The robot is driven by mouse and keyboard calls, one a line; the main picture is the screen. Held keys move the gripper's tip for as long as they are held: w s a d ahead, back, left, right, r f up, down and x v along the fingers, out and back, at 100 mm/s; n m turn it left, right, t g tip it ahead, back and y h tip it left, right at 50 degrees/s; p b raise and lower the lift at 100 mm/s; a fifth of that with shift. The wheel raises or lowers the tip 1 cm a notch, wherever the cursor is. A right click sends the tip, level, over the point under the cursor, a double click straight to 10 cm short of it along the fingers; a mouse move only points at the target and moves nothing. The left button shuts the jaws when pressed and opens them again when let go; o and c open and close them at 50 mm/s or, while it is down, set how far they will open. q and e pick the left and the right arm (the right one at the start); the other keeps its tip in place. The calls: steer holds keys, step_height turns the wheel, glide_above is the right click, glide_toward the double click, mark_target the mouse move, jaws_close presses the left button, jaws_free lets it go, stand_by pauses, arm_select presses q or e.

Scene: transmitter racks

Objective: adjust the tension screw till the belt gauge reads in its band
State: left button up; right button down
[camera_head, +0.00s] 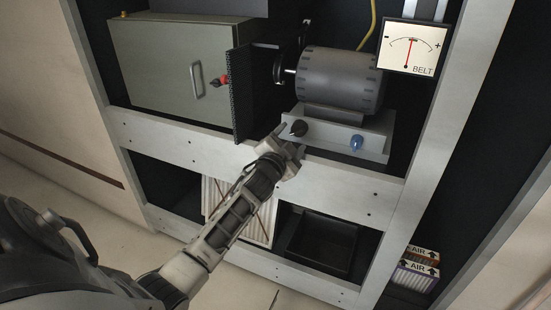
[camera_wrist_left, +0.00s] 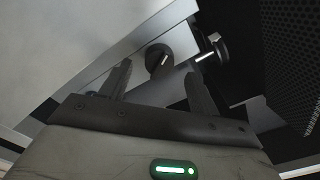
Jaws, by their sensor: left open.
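The belt gauge (camera_head: 411,47) is a white dial marked BELT at the upper right. Its red needle points almost straight up, close to the small mark at the middle of the scale. A black knob (camera_head: 298,128), apparently the tension screw, sticks out of the front of the grey motor base (camera_head: 335,134). My left gripper (camera_head: 290,140) is open at this knob. In the left wrist view the dark round knob (camera_wrist_left: 158,58) shows beyond and between the two open fingers (camera_wrist_left: 155,75); I cannot tell whether they touch it. My right gripper is not in view.
A grey motor (camera_head: 340,78) sits on the base, with a blue knob (camera_head: 356,142) to the right. A perforated black guard (camera_head: 250,95) and a green-grey cabinet (camera_head: 170,70) with a red-tipped part stand left. Below the white rack beam are a black bin (camera_head: 322,245) and AIR boxes (camera_head: 414,272).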

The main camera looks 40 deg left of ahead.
arm_select(q)
steer(key=v, duration=1.2)
steer(key=shift+s, duration=0.2)
steer(key=shift+f, duration=0.1)
steer(key=s+d+f+n+g+h+p, duration=0.2)
steer(key=s+d+f+g+h, duration=0.1)
steer(key=s+d, duration=0.6)
steer(key=s+d+f+n+g+h+p, duration=0.1)
steer(key=s+d+f+n+g+h, duration=0.1)
steer(key=s+d+f, duration=0.5)
steer(key=s+d+g+h, duration=0.1)
steer(key=s+d+h, duration=0.1)
steer(key=d, duration=0.3)
steer(key=shift+d+f+g+h+p, duration=0.25)
steer(key=shift+d+g+h+p, duration=0.1)
steer(key=shift+d+g+h, duration=0.05)
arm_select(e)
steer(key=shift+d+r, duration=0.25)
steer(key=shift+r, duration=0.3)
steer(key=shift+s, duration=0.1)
